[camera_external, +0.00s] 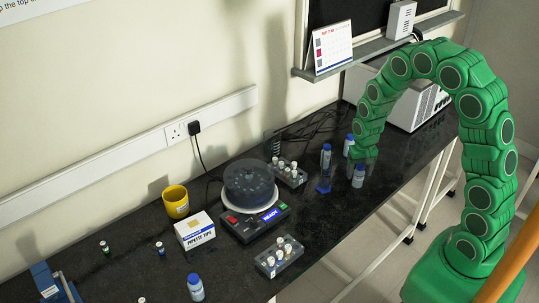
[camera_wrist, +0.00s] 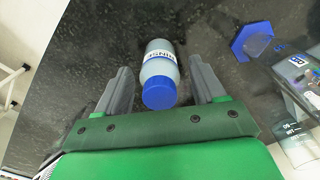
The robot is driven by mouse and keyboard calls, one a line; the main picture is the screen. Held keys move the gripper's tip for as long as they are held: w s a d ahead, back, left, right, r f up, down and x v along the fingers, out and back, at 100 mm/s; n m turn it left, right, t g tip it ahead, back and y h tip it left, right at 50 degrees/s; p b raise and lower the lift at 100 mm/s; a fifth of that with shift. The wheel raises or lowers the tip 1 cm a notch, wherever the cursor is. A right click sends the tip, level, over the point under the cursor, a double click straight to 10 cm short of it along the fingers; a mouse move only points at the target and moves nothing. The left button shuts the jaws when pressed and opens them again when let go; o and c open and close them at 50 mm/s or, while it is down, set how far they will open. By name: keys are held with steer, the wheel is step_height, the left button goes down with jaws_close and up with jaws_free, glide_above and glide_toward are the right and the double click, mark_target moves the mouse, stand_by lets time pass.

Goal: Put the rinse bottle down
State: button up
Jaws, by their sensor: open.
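The rinse bottle (camera_wrist: 160,68) is pale with a blue cap and a label reading RINSE. In the wrist view it stands on the dark counter, cap toward the camera, in the gap between my fingers. My gripper (camera_wrist: 156,92) is open, with a finger on each side and a visible gap to the bottle. In the external view my gripper (camera_external: 364,154) is low over the counter at its far end, just behind a blue-capped bottle (camera_external: 358,176) that appears to be the same one.
Two more blue-capped bottles (camera_external: 326,156) (camera_external: 348,146) stand close to my gripper. A tube rack (camera_external: 290,174), a centrifuge (camera_external: 250,187) and a pipette tip box (camera_external: 195,231) stand farther along. The counter's front edge is near on the right.

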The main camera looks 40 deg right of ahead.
step_height(320, 180, up, 10)
steer(key=shift+f, duration=0.25)
